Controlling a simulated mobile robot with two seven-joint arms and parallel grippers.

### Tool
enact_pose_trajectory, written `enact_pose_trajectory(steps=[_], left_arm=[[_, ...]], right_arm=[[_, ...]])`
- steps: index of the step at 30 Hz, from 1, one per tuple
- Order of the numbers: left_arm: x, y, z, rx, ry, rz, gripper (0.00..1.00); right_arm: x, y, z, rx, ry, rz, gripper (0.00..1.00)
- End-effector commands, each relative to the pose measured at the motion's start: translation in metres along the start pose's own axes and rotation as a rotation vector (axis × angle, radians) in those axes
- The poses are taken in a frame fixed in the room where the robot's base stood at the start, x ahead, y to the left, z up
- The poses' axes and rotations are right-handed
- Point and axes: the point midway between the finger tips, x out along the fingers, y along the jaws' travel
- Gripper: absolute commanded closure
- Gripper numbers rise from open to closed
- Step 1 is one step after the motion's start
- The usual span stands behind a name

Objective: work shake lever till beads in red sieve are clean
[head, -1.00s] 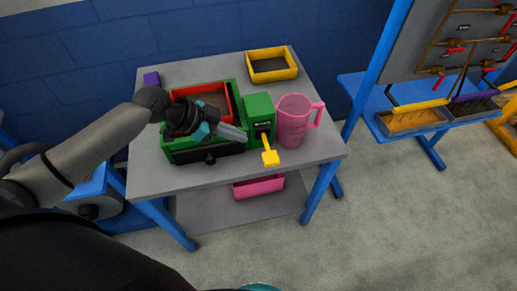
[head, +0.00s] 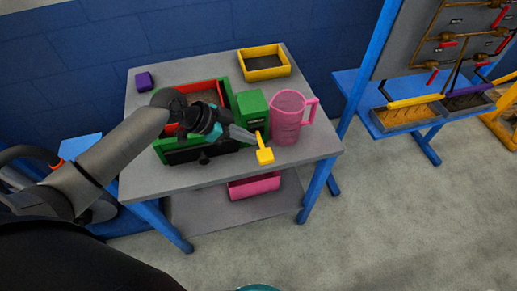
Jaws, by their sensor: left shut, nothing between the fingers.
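The red sieve (head: 222,90) sits in the green shaker machine (head: 160,148) on the grey table. My left arm covers much of the sieve, and I cannot make out beads in it. The yellow shake lever (head: 265,156) sticks out from the front of the green box (head: 252,104) at the machine's right end. My left gripper (head: 256,141) is shut and empty, with its tips close to the lever's stem just left of it; I cannot tell whether they touch. My right gripper is not in view.
A pink jug (head: 287,122) stands right beside the green box. A yellow tray (head: 264,75) is at the back and a purple block (head: 145,81) at the back left. A pink bin (head: 253,188) is on the lower shelf. The table's front strip is clear.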

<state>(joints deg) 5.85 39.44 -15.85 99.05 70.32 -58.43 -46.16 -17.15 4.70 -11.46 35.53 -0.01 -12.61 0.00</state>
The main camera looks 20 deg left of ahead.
Motion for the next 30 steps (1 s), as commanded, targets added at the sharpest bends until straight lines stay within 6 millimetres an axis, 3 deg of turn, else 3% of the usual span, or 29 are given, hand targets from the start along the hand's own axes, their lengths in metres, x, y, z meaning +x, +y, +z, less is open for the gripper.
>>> enact_pose_trajectory(steps=[6,10,30], left_arm=[[0.046,0.001,-0.001,-0.001,0.002,0.002,1.00],[0.058,0.001,0.017,-0.003,-0.003,0.001,1.00],[0.070,0.001,0.032,0.012,-0.003,-0.012,1.00]], right_arm=[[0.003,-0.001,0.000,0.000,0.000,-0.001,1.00],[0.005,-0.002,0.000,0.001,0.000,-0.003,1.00],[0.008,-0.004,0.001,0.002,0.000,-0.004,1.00]])
